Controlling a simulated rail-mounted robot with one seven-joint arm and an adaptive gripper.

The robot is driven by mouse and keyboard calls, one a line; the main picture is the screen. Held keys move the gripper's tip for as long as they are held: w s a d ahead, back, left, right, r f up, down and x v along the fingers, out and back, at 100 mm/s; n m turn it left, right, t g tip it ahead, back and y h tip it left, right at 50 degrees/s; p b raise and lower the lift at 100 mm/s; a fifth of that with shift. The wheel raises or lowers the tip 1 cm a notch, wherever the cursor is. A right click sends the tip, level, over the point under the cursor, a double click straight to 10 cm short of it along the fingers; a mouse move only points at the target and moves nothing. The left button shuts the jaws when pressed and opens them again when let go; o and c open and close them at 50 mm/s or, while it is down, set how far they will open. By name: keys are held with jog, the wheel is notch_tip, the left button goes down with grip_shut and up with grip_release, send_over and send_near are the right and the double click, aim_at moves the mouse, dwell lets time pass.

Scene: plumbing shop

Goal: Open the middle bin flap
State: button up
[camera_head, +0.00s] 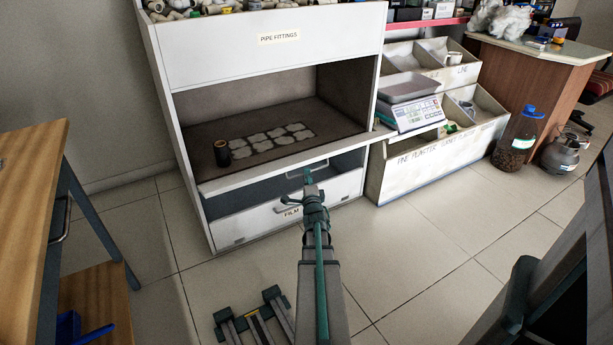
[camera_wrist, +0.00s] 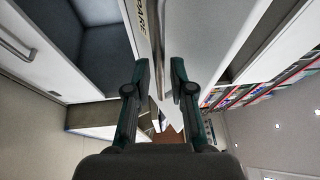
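The white bin cabinet (camera_head: 264,60) stands at centre in the head view. Its upper front reads "PIPE FITTINGS". Its middle compartment (camera_head: 270,102) shows an open front, with a pale front edge (camera_head: 230,180) below. My gripper (camera_head: 307,176) is just outside that edge, at right of centre. In the wrist view, the fingers of my gripper (camera_wrist: 159,80) stand apart on either side of a bar handle (camera_wrist: 156,50). The handle is on a white panel (camera_wrist: 176,30) lettered "PARE", its first letters cut off or hidden. I cannot tell whether the fingers touch the handle.
Below, a white bin front (camera_head: 250,219) labelled "FILM" has a dark opening above it. A dark cup (camera_head: 222,153) stands inside the middle compartment. A scale (camera_head: 410,106) and open bins stand to the right, a wooden table (camera_head: 28,180) left. Floor between is mostly clear.

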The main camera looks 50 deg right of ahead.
jog(key=shift+x, duration=1.3)
jog(key=shift+c, duration=0.2)
grip_shut()
